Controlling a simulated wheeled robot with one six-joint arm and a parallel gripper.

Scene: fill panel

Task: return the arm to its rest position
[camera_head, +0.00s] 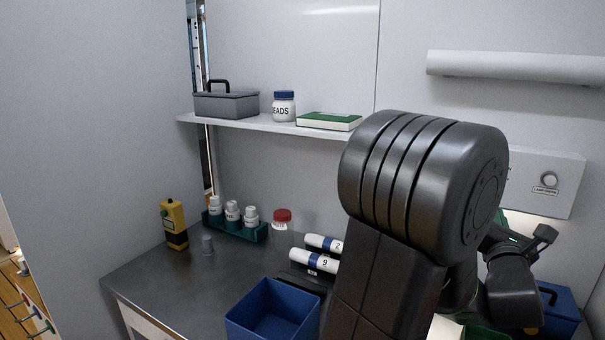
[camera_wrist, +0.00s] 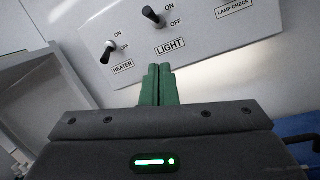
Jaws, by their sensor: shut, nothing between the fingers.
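My gripper (camera_wrist: 159,84) is shut and empty, its two green fingers side by side in the wrist view. The fingertips point at the white switch panel (camera_wrist: 215,45), just below its LIGHT label; whether they touch it I cannot tell. The light switch (camera_wrist: 153,16) has its lever up, towards ON. The heater switch (camera_wrist: 106,52) has its lever down, towards OFF. In the head view my raised arm covers the middle right and hides most of the panel and the fingers.
A shelf (camera_head: 245,123) holds a grey toolbox (camera_head: 226,104), a jar (camera_head: 284,107) and a green book (camera_head: 330,121). Below, the bench (camera_head: 165,275) carries a blue bin (camera_head: 255,318), a bottle rack (camera_head: 240,228), a yellow device (camera_head: 174,224) and labelled tubes (camera_head: 312,262). A blue box (camera_head: 562,312) stands at right.

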